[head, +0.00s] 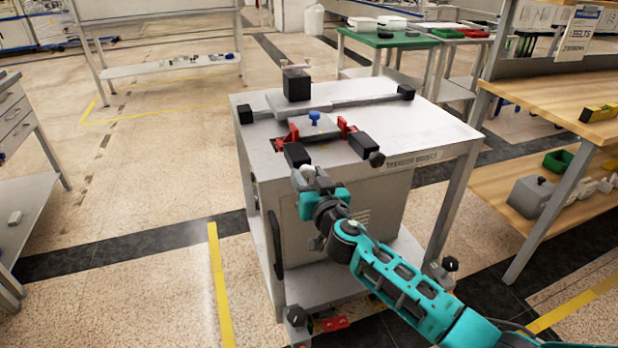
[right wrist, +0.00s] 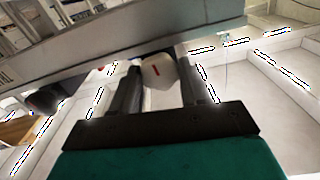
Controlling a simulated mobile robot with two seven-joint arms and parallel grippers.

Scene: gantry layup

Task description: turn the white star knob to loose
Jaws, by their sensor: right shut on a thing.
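The white star knob (head: 307,171) is at the front edge of the bench top (head: 418,122), beneath a black block. In the right wrist view the knob (right wrist: 158,73) is pale, with a short red mark on its face. My right gripper (head: 308,177) reaches it from the front, shut on it. The two dark fingers (right wrist: 160,80) stand on either side of the knob in the right wrist view. The gripper partly hides the knob in the head view. My left gripper is not in view.
A dark knob (head: 376,159) sits to the right on the same front edge. A plate with a blue knob (head: 314,117) and red clamps (head: 345,127) lies behind. A wooden shelf unit (head: 550,95) stands at the right.

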